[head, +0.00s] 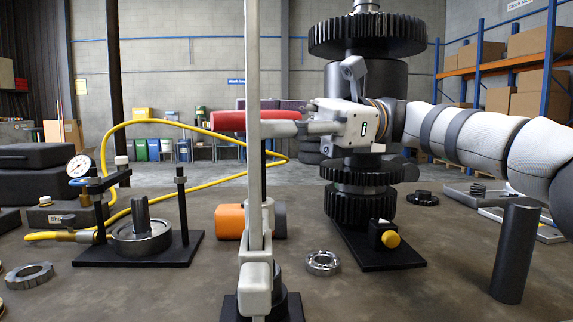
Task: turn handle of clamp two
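A red handle (229,121) lies level across the middle of the head view, behind a tall light-grey upright bar (254,60). My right gripper (284,128) comes in from the right, with light-grey fingers pointing left along the handle. The fingers are beside or just under the handle's right part; whether they grip it is unclear. A dark post (268,165) stands below the handle, partly hidden by the bar. The bar rises from a grey block (255,286) on a black base at the front edge. My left gripper is not in view.
A tall black gear stack (366,205) stands just behind my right gripper. A dark cylinder (515,250) stands at right front. An orange-and-black cylinder (230,221) and a bearing ring (322,263) lie near the bar. A press with a gauge and yellow hose (130,122) stands left.

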